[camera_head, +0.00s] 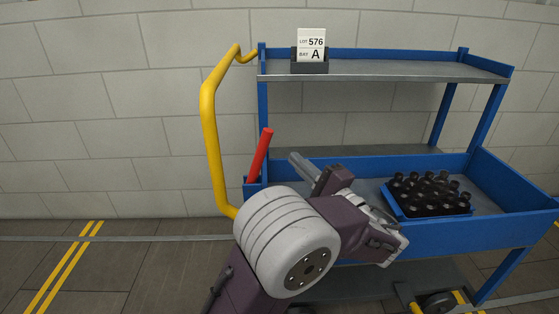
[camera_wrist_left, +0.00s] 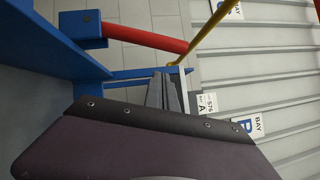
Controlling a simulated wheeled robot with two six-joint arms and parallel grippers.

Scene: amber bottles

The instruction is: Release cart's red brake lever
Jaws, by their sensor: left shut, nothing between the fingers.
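The red brake lever (camera_head: 260,153) stands at the left end of the blue cart (camera_head: 470,238), its top leaning slightly right in the head view. In the left wrist view the lever (camera_wrist_left: 145,37) runs from a blue block to the right. My left gripper (camera_head: 297,160) is shut and empty, its fingers just right of the lever in the head view, with a visible gap. In the left wrist view its fingertips (camera_wrist_left: 164,76) lie below the lever's outer part. My right gripper is in neither view. The lever's base is partly hidden by the cart's edge.
A yellow handle (camera_head: 209,120) rises left of the lever. A blue tray of dark bottles (camera_head: 430,195) sits on the cart's middle shelf. A lot card (camera_head: 312,45) stands on the top shelf. A block wall (camera_head: 100,120) is behind; floor at left is clear.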

